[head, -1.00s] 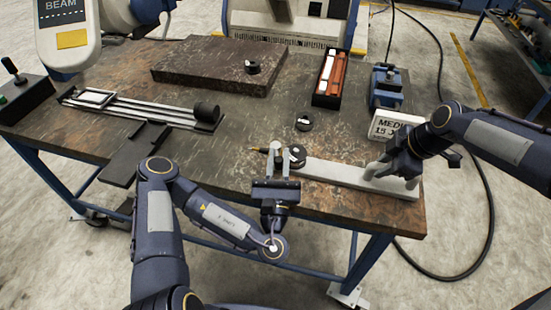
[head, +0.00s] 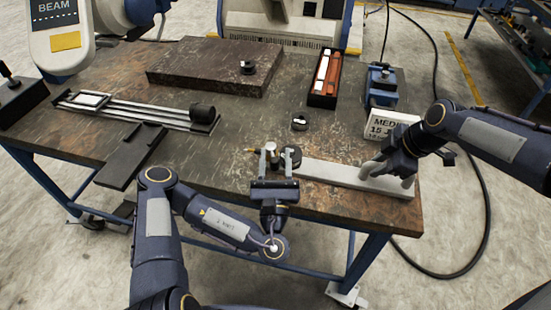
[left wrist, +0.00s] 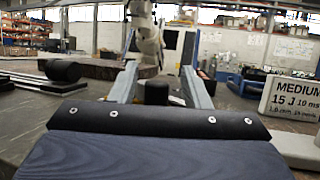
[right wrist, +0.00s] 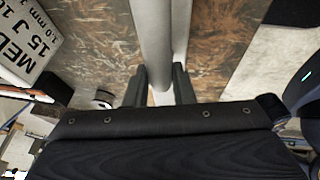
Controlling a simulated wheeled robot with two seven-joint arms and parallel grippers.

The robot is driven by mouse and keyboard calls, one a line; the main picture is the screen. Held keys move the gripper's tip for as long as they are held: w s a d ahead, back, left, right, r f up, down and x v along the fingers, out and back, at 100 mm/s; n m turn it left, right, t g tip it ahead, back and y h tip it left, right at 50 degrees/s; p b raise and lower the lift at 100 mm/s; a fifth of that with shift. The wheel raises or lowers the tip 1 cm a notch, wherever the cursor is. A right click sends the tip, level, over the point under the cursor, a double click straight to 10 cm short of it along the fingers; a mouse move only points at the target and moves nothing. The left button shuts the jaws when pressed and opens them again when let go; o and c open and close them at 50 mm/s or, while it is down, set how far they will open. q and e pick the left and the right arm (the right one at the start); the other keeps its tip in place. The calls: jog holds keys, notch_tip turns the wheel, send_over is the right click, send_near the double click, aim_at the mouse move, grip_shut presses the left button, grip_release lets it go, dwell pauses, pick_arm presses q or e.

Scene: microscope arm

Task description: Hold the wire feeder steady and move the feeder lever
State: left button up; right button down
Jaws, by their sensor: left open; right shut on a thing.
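The wire feeder (head: 330,174), a long light grey bar, lies along the table's front edge. A dark round part (head: 291,155) and a small brass-coloured piece (head: 270,147) are at its left end. My left gripper (head: 273,164) is open at that end. In the left wrist view a black knob (left wrist: 157,92) shows between its spread fingers, with no clear contact. My right gripper (head: 388,176) is shut on the bar near its right end; the bar also shows between its fingers in the right wrist view (right wrist: 160,40). I cannot pick out the lever for certain.
A white sign (head: 390,127) stands near the right gripper, by a blue device (head: 381,88). A black tray with red and white items (head: 325,78), a dark slab (head: 215,66) and a slide rail (head: 140,110) lie further back.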

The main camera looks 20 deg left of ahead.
jog(key=shift+w+r, duration=0.1)
jog(key=shift+r, duration=0.05)
pick_arm(q)
jog(key=v, duration=0.7)
jog(key=shift+s, duration=0.3)
jog(key=shift+d, duration=0.1)
pick_arm(e)
jog(key=c, duration=1.1)
grip_release()
jog(key=shift+c, duration=0.2)
